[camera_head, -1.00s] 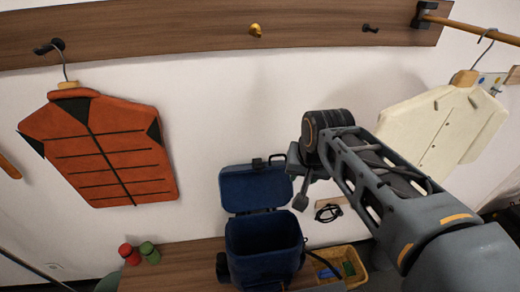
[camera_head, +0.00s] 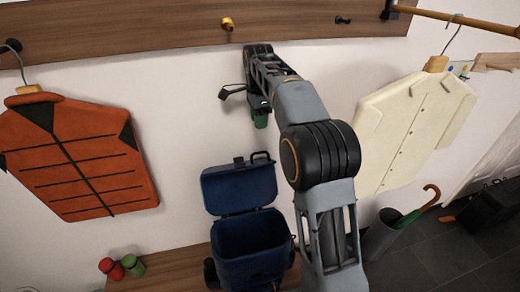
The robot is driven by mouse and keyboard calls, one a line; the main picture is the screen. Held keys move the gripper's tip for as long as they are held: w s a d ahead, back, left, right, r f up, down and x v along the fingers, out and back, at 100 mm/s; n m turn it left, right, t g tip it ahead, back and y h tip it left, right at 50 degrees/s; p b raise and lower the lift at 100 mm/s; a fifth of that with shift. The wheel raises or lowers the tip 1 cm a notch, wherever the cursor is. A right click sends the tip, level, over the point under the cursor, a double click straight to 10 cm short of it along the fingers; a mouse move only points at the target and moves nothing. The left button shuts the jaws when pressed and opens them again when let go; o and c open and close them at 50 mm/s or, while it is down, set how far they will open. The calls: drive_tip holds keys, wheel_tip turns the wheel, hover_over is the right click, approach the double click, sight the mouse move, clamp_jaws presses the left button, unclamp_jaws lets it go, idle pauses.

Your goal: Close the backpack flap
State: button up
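The blue backpack (camera_head: 250,247) stands on the wooden bench against the wall. Its flap (camera_head: 239,188) is open, raised behind the dark opening, with a black buckle and a handle loop at its top edge. My gripper (camera_head: 243,98) is in the air near the wall, above the flap and apart from it. One dark finger points left; the rest is partly hidden by its own body, so its opening is unclear. A small green piece (camera_head: 261,120) shows just under the gripper; I cannot tell whether it is held.
Red and green bottles (camera_head: 122,267) stand on the bench (camera_head: 165,268) left of the backpack. An orange vest (camera_head: 75,157) and a cream jacket (camera_head: 412,130) hang at either side. A hook rail (camera_head: 150,30) runs above. An umbrella stand (camera_head: 383,236) is on the floor at right.

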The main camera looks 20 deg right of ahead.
wheel_tip(320, 180, down, 12)
drive_tip(key=shift+s+r, duration=0.15)
drive_tip(key=shift+r, duration=0.05)
drive_tip(key=shift+c, duration=0.3)
clamp_jaws()
idle(0.5)
